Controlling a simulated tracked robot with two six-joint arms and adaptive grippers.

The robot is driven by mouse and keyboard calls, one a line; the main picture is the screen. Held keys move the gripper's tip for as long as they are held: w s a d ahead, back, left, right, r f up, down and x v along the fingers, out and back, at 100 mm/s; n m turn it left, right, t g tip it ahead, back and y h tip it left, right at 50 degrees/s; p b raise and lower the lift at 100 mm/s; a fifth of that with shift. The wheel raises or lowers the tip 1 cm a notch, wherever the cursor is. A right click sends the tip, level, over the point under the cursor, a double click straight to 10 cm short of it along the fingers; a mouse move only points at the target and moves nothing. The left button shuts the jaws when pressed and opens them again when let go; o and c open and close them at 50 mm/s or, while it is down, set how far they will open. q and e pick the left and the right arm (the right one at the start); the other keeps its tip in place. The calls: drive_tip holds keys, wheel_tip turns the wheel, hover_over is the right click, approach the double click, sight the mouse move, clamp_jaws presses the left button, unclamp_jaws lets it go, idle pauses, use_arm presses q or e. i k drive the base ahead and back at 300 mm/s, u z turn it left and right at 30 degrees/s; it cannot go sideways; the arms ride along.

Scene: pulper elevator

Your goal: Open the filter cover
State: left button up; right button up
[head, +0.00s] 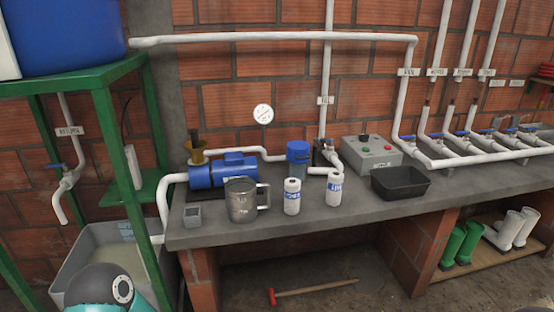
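What looks like the filter (298,166) stands on the concrete counter behind two white bottles, with a round blue cover (298,147) seated on top. Its lower part is partly hidden by the bottles. White piping runs close to it on both sides. Part of my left arm, teal and dark, shows at the bottom left, well away from the filter. Neither of my grippers is in view.
A blue pump (222,171), a metal jug (241,201), white bottles (292,197) (334,189), a grey control box (371,153) and a black tray (400,183) crowd the counter (330,218). A green stand (105,130) is at left. A red-headed hammer (310,291) lies below.

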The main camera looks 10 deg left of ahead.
sight(297, 150)
drive_tip(key=u, duration=0.1)
drive_tip(key=i, duration=1)
